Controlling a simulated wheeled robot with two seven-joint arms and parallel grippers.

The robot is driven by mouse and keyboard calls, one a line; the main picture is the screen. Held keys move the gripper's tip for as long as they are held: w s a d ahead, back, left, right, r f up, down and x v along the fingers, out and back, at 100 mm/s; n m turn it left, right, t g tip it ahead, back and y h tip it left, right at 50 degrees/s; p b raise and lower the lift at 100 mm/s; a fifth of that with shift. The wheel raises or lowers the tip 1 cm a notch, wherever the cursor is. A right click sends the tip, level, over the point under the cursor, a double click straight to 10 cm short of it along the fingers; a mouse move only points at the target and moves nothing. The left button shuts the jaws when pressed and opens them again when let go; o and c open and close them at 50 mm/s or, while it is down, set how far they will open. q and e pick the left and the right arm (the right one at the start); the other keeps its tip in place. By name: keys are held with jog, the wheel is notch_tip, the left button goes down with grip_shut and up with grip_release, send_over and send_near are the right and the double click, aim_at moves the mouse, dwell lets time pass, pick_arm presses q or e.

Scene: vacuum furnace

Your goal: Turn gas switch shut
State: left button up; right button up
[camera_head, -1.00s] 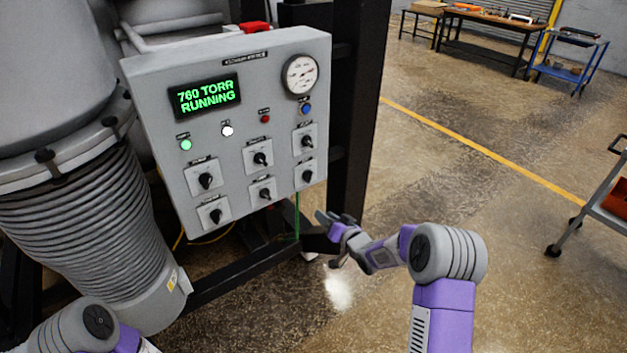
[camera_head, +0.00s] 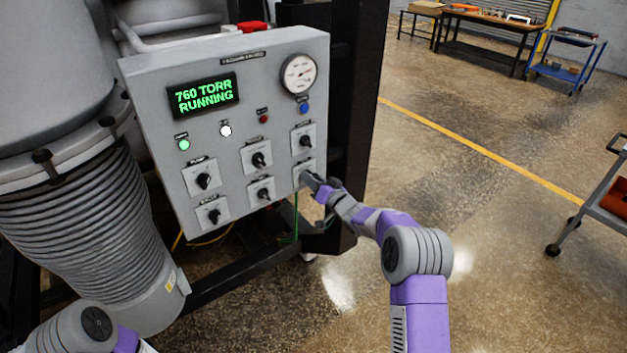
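A grey control panel (camera_head: 225,170) carries several black rotary switches on pale square plates. Their labels are too small to read, so I cannot tell which one is marked as gas. My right gripper (camera_head: 308,180) is at the lower right switch plate (camera_head: 300,167) and covers most of its knob. I cannot tell whether the fingers touch or close on it. The upper right switch (camera_head: 304,140) and lower middle switch (camera_head: 263,193) are uncovered. My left arm shows only at the bottom left; its gripper is out of view.
The display (camera_head: 203,96) reads 760 TORR RUNNING in green. A round gauge (camera_head: 299,74) and small lights sit on the panel. A black post (camera_head: 352,110) stands right behind it. A ribbed vessel (camera_head: 90,225) is at left. The floor at right is open; a cart (camera_head: 605,195) stands farther right.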

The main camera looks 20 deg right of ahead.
grip_shut()
dwell(0.3)
jog(key=shift+s+a+f+n+b, duration=0.1)
jog(key=shift+a+n+b, duration=0.05)
jog(key=shift+n+b, duration=2.55)
jog(key=shift+a+n+b, duration=0.15)
jog(key=shift+n+b, duration=2.05)
jog(key=shift+n, duration=1)
